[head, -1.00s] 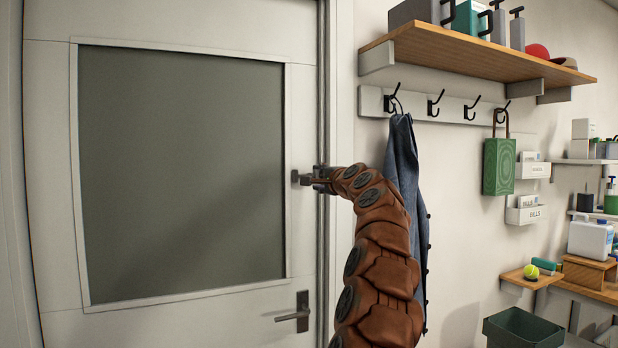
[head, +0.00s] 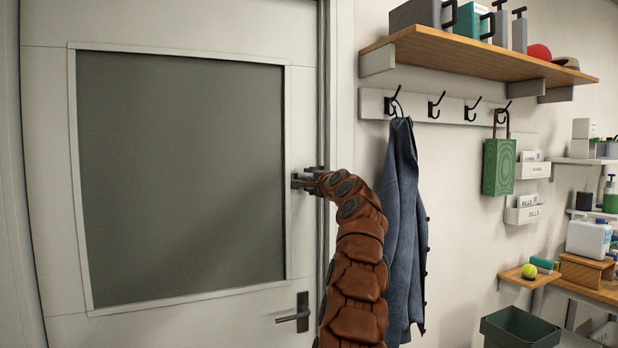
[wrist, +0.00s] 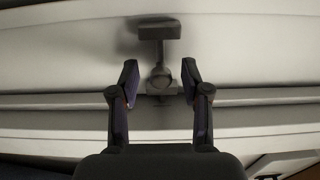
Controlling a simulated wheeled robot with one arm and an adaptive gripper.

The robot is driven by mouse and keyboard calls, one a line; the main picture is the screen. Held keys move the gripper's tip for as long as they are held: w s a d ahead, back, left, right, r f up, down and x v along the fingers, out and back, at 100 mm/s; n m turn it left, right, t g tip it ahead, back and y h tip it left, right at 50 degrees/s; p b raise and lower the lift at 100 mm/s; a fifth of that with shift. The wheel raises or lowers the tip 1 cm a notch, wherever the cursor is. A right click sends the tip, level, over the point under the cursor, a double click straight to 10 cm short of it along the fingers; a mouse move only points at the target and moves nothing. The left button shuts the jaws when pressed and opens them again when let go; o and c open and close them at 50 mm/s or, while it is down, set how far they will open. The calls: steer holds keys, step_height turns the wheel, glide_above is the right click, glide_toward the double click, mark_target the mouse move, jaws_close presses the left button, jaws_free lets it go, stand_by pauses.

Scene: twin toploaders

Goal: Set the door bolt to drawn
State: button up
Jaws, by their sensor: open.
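The white door (head: 180,30) with its grey panel fills the left of the head view. The door bolt (head: 297,181) is a small dark fitting near the door's right edge, above the handle. My gripper (head: 314,180) is at the bolt and partly hides it. In the wrist view the bolt (wrist: 160,33) shows as a grey block with a stem and a rounded knob. My gripper (wrist: 160,82) is open there, one finger on each side of the knob end. Gaps show on both sides, so the fingers look apart from it. How far the bolt is slid I cannot tell.
A lever door handle (head: 296,316) is below the bolt. A blue jacket (head: 404,225) hangs close to the right of my arm, from a hook rail (head: 455,108). A wooden shelf (head: 480,58) is above it. A green bin (head: 520,330) stands at lower right.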

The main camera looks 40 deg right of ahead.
steer(key=shift+w+r, duration=0.1)
steer(key=shift+w, duration=0.15)
jaws_close()
stand_by(0.5)
